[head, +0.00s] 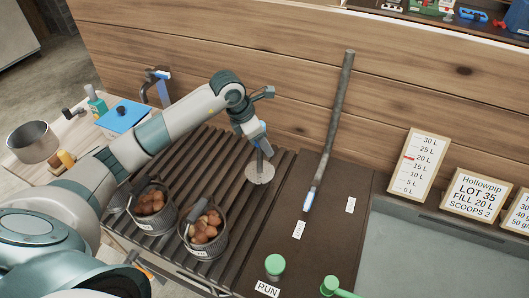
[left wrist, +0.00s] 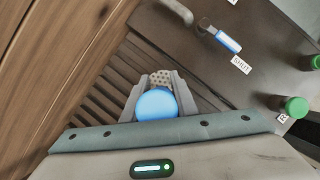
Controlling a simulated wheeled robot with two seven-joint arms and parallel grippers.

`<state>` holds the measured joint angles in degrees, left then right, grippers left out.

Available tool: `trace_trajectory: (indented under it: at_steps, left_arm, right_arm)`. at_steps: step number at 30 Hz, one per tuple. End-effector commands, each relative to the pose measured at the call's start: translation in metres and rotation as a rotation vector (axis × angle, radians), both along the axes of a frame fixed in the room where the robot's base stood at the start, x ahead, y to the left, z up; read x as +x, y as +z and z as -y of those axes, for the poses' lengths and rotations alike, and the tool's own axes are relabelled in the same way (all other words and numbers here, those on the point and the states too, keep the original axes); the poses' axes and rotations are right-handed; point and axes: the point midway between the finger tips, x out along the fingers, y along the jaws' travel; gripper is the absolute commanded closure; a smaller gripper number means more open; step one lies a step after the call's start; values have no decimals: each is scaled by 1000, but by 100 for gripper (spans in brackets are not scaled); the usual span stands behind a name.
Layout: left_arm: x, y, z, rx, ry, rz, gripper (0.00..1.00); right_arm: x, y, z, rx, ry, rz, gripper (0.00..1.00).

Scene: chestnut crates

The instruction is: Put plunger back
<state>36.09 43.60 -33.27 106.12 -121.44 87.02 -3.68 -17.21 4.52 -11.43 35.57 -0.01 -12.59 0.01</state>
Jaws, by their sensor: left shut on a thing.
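My left gripper (head: 262,150) is shut on the plunger, holding it over the dark slatted rack (head: 210,150) near the wooden wall. The plunger's pale round disc (head: 260,171) hangs below the fingers; I cannot tell whether it touches the slats. In the left wrist view the gripper (left wrist: 156,100) grips just below a round blue knob (left wrist: 157,104), and the perforated disc (left wrist: 158,75) shows beyond it. My right gripper is not in view.
Two metal buckets of chestnuts (head: 188,235) (head: 133,208) stand on the slats. A green knob (head: 275,265) sits by a RUN label. Signs (head: 418,165) (head: 475,195) stand at right. A blue-lidded box (head: 122,117) is at left.

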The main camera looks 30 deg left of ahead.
Motion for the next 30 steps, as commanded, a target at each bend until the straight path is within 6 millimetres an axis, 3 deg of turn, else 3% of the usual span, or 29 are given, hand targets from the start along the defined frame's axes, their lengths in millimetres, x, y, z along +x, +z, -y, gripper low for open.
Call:
trace_trajectory:
  at_steps: [13,25,26,27,28,30]
  left_arm:
    - [0,-36,0,-1,1,0,100]
    - [0,-42,0,-1,0,2,100]
    - [0,-43,0,0,0,0,72]
    - [0,-42,0,0,0,0,62]
    - [0,-42,0,0,0,0,55]
    - [0,-42,0,0,0,0,55]
  right_arm:
    - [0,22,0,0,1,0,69]
    - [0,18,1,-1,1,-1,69]
    - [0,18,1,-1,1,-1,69]
    - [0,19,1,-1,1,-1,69]
    - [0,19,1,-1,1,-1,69]
    - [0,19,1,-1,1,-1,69]
